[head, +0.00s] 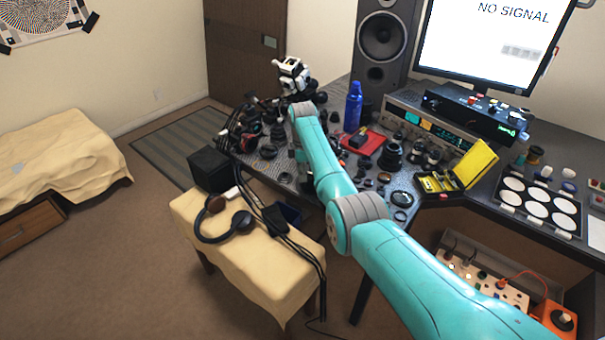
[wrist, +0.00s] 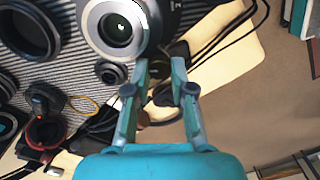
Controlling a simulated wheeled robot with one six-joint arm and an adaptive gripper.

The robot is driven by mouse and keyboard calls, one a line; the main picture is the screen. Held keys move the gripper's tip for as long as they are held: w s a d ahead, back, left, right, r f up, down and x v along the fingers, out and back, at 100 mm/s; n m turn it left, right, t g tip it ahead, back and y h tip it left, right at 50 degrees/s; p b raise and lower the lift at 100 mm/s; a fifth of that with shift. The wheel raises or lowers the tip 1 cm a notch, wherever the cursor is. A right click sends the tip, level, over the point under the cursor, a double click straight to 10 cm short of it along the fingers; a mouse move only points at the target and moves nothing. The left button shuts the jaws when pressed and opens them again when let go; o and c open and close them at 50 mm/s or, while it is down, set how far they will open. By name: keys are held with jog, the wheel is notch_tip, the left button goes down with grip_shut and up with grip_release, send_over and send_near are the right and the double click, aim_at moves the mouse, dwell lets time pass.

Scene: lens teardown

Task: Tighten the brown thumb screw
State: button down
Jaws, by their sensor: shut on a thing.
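In the wrist view, my gripper (wrist: 160,70) points up at the rim of a silver and black lens (wrist: 116,26). Its two teal fingers stand on either side of a small part at the lens's lower right edge and are shut on it. This part, apparently the brown thumb screw, is mostly hidden by the fingertips, and its turn or seating cannot be told. In the head view, my teal arm reaches over the bench to its far left side, and the gripper cannot be made out there.
The bench (head: 340,92) is crowded with lens parts, a blue bottle (head: 353,104), a red mat (head: 367,143) and a yellow case (head: 474,164). Headphones (head: 224,222) and cables lie on a cloth-covered stool (head: 262,274) in front. Carpet at left is open.

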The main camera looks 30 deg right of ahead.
jog(key=shift+m, duration=0.6)
jog(key=c, duration=1)
grip_release()
jog(key=shift+r, duration=3.95)
